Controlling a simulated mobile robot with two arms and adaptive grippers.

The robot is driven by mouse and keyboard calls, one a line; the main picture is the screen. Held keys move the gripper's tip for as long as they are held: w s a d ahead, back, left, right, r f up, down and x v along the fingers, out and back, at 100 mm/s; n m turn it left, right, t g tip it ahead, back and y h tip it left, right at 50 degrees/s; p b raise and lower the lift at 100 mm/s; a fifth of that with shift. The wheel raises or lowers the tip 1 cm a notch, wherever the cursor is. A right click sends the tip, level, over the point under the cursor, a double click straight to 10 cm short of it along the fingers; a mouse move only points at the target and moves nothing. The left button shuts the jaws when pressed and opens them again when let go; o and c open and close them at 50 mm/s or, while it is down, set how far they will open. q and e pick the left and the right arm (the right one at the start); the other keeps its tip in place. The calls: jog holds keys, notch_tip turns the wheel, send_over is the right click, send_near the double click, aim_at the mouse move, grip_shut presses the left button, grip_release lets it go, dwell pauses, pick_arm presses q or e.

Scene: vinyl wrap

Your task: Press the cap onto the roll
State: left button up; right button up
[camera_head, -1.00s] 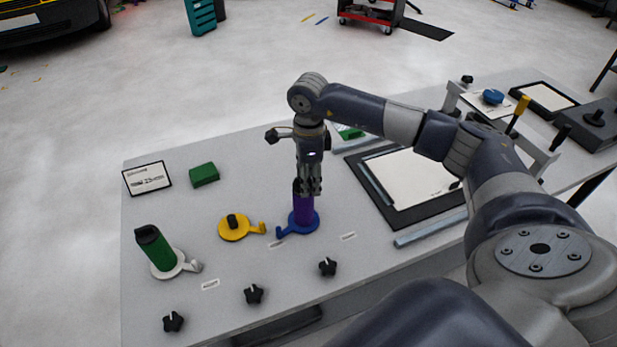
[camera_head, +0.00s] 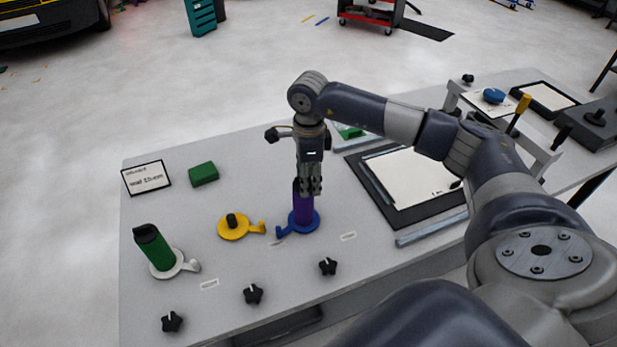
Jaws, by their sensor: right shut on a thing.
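My right gripper (camera_head: 309,190) points straight down over the roll's top and is shut on a dark cap (camera_head: 297,187) there. The fingers partly hide the cap, so I cannot tell how far it sits in the roll. A yellow base (camera_head: 233,227) with a short black peg carries no roll. My left gripper is not in view.
Several black knobs (camera_head: 253,294) line the table's front edge. A green block (camera_head: 203,174) and a framed card (camera_head: 146,177) lie at the back left. A dark-framed white sheet (camera_head: 411,180) lies right of the gripper, under my arm.

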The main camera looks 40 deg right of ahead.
dwell(0.3)
jog(key=o, duration=1.3)
jog(key=shift+r, duration=0.1)
jog(key=shift+r+p, duration=1.95)
jog(key=shift+r, duration=1.5)
grip_shut()
